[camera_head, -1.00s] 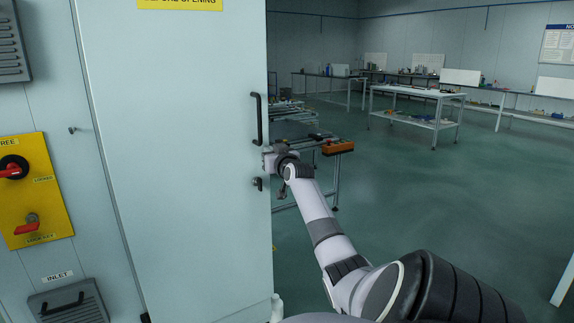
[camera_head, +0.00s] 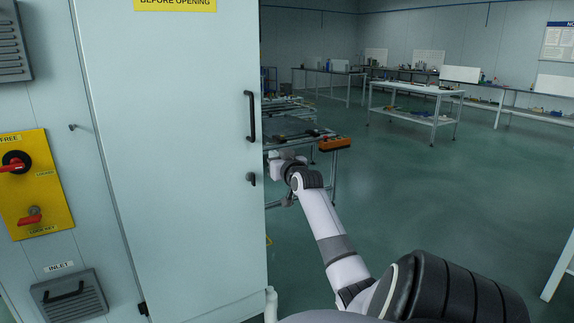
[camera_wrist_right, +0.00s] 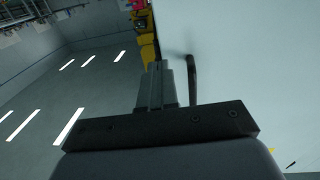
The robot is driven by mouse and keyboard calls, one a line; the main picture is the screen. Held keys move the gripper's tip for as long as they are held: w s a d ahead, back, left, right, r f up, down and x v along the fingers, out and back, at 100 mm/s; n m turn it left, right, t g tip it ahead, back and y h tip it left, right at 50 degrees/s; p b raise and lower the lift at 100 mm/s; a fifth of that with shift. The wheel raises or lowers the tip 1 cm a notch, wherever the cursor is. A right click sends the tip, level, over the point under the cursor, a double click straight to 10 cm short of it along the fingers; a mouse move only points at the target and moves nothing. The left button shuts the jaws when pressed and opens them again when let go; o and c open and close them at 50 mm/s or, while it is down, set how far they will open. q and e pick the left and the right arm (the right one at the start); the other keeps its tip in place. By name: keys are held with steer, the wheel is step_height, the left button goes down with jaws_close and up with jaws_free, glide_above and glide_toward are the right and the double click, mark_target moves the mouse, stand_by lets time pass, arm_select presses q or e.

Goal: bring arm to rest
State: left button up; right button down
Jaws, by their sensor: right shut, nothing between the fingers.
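My right arm reaches from the lower right in the head view. My left gripper is out of view.
A yellow switch plate (camera_head: 36,185) with red handles and a vent (camera_head: 75,298) are on the panel at left. A bench (camera_head: 300,137) with an orange item (camera_head: 335,144) stands beyond the arm. The green floor (camera_head: 440,200) at right is mostly clear.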

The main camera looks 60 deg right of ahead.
steer(key=shift+s+d+v, duration=0.1)
steer(key=shift+v, duration=1.35)
steer(key=shift+s+d+v, duration=0.1)
steer(key=shift+d+v, duration=0.05)
steer(key=shift+v, duration=1.3)
steer(key=shift+f, duration=0.1)
